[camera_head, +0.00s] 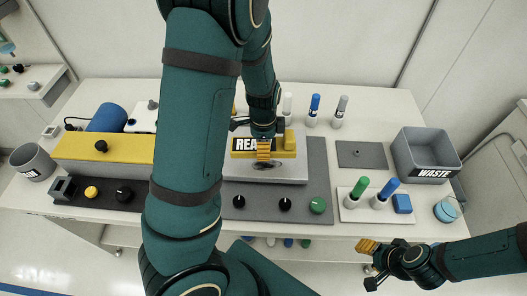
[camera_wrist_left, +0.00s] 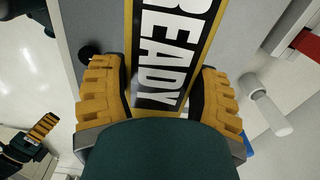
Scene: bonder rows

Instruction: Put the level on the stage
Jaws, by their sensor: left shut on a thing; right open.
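A yellow block with a black-and-white READY label (camera_head: 243,147) stands on or just over a light grey raised bed (camera_head: 290,173). It fills the gap between my left fingers in the left wrist view (camera_wrist_left: 173,50). My left gripper (camera_head: 264,150) is shut on this block from above. No separate level shows clearly; I cannot tell whether this block is the level. The grey bed may be the stage; its far side is hidden by my arm. My right gripper (camera_head: 370,264) is open and empty in front of the bench at lower right.
A grey WASTE bin (camera_head: 426,152), a flat grey plate (camera_head: 362,155) and a white rack with green and blue markers (camera_head: 370,207) stand at right. Knobs and a green button (camera_head: 318,205) line the front. A yellow-topped machine (camera_head: 100,148) is at left. My arm hides the middle.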

